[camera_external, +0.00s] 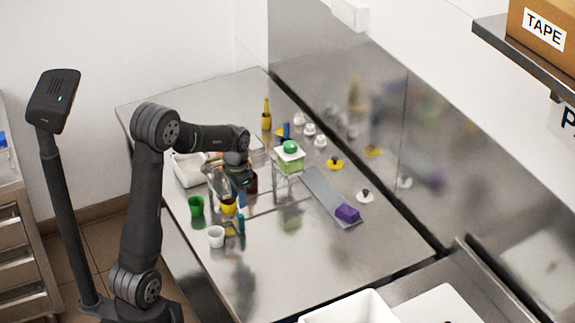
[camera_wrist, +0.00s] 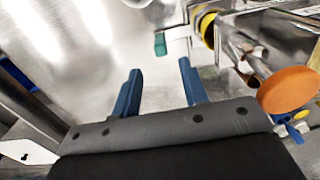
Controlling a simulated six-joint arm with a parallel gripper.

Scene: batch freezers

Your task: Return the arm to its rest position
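My gripper (camera_external: 241,184) points down over the left part of the steel table (camera_external: 300,262), among small cups and bottles. In the wrist view its two blue fingers (camera_wrist: 158,68) stand apart with nothing held between them. A small teal object (camera_wrist: 160,43) lies beyond the fingertips. My arm reaches from its base at the lower left over the table, bent at the elbow. The exact gap between my fingertips and the nearby items is hard to tell.
A green cup (camera_external: 196,206), a white cup (camera_external: 216,237) and a yellow cup (camera_external: 228,206) stand near my gripper. A green-lidded container (camera_external: 289,157) and a grey strip with a purple block (camera_external: 347,213) are to the right. The table's front right is clear.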

